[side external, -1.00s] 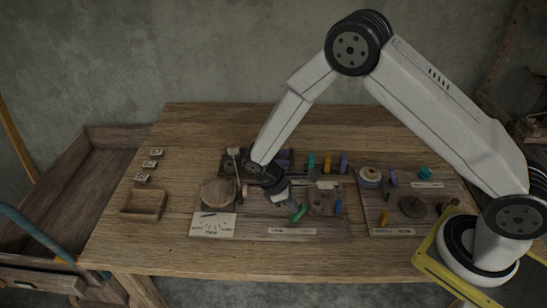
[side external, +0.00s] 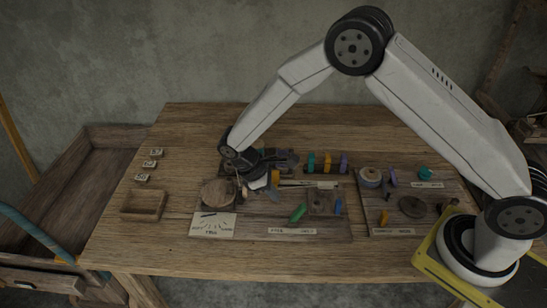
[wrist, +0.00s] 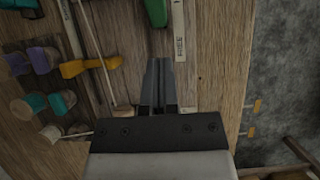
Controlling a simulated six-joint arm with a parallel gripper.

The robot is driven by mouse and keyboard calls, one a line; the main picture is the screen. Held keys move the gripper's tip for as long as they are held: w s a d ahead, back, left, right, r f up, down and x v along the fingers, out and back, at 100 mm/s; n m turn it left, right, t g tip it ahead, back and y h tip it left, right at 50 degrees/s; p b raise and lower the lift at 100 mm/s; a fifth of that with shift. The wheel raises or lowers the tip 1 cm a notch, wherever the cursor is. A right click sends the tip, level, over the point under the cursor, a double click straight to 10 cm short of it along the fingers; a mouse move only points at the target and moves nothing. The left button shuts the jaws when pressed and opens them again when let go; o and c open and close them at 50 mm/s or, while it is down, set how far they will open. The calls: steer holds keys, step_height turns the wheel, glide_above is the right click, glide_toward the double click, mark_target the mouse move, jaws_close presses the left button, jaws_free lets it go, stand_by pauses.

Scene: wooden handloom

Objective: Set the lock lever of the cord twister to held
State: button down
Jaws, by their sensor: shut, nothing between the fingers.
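The cord twister appears to be the mechanism on the middle board (side external: 250,232), partly behind my gripper. A green lever (side external: 297,212) lies slanted on that board, above a strip label (side external: 292,231) whose small words I cannot read well here. My gripper (side external: 273,196) is shut and empty, a little left of the green lever in the side view. Its fingers (wrist: 158,62) point toward the lever, with a visible gap between.
A round wooden disc (side external: 217,192) and a marked card (side external: 213,225) are at the board's left. Coloured pegs (side external: 328,162) stand behind. A second board (side external: 400,222) with knobs is at right. An open wooden tray (side external: 144,204) is at left. The table's front strip is clear.

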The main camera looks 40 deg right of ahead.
steer(key=v, duration=0.7)
steer(key=shift+s+d+r, duration=0.3)
steer(key=shift+s+d, duration=0.05)
steer(key=shift+d, duration=0.05)
steer(key=s+d+r+m+t+y, duration=0.4)
steer(key=s+d+m, duration=0.5)
steer(key=s, duration=0.6)
steer(key=d+r+t, duration=0.1)
steer(key=d+t, duration=0.1)
steer(key=shift+r+t, duration=0.15)
steer(key=shift+t, duration=0.25)
